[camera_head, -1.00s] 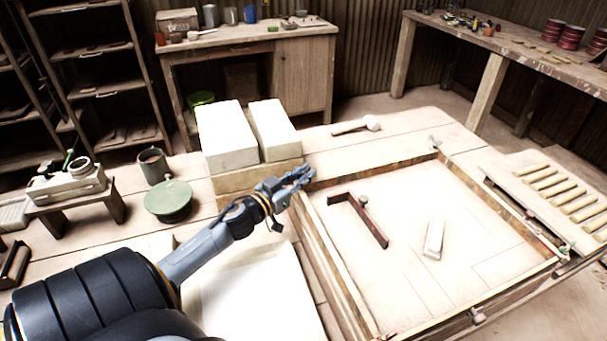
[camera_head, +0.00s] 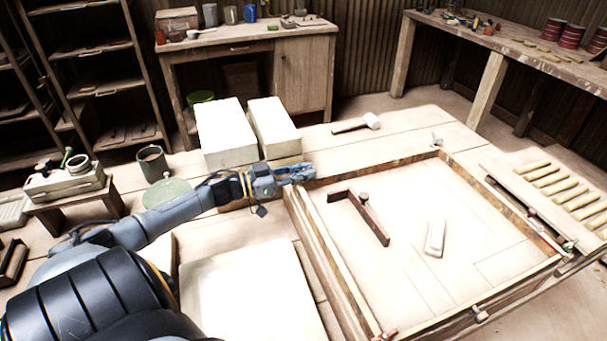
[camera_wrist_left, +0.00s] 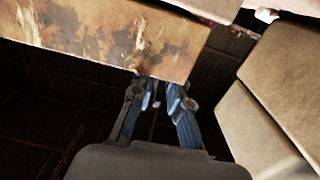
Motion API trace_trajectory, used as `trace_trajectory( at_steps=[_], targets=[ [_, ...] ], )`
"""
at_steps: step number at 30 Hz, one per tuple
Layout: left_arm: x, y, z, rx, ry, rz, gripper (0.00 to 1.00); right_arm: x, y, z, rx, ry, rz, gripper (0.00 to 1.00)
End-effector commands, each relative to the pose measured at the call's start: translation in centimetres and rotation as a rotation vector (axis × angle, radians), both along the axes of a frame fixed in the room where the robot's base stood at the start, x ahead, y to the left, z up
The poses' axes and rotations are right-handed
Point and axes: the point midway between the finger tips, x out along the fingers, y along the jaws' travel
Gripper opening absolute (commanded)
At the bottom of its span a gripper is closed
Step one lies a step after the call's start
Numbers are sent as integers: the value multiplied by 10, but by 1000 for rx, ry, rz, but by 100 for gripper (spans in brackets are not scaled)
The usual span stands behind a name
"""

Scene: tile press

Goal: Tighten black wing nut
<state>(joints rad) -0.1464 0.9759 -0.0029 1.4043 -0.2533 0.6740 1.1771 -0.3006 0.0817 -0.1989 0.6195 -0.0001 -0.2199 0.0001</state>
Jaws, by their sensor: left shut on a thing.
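My left gripper (camera_head: 303,172) is at the back-left corner of the wooden frame on the table. Its fingers are closed together there, on a small thing they mostly cover. The black wing nut does not show clearly in either view; the fingers hide that corner. In the left wrist view the gripper (camera_wrist_left: 160,100) has its fingertips close under the lower edge of the paint-stained frame board (camera_wrist_left: 110,35). Small pale and dark bits show between the fingers, too small to make out. My right gripper is not in view.
Inside the frame lie a dark red bar with a knob (camera_head: 362,220) and a pale block (camera_head: 435,238). White blocks (camera_head: 225,135) stand close behind my gripper. A mallet (camera_head: 357,124) lies behind the frame. A green round lid (camera_head: 167,193) is partly behind my arm.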

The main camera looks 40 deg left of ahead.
Motion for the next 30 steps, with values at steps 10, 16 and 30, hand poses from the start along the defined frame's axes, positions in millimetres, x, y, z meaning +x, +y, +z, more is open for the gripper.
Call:
trace_trajectory(
  at_steps=[10,16,30],
  targets=[
    [0,0,0,1,2,1,36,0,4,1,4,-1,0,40],
    [0,0,0,0,1,2,39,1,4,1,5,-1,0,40],
    [-35,18,-3,0,8,3,39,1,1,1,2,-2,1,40]
  ],
)
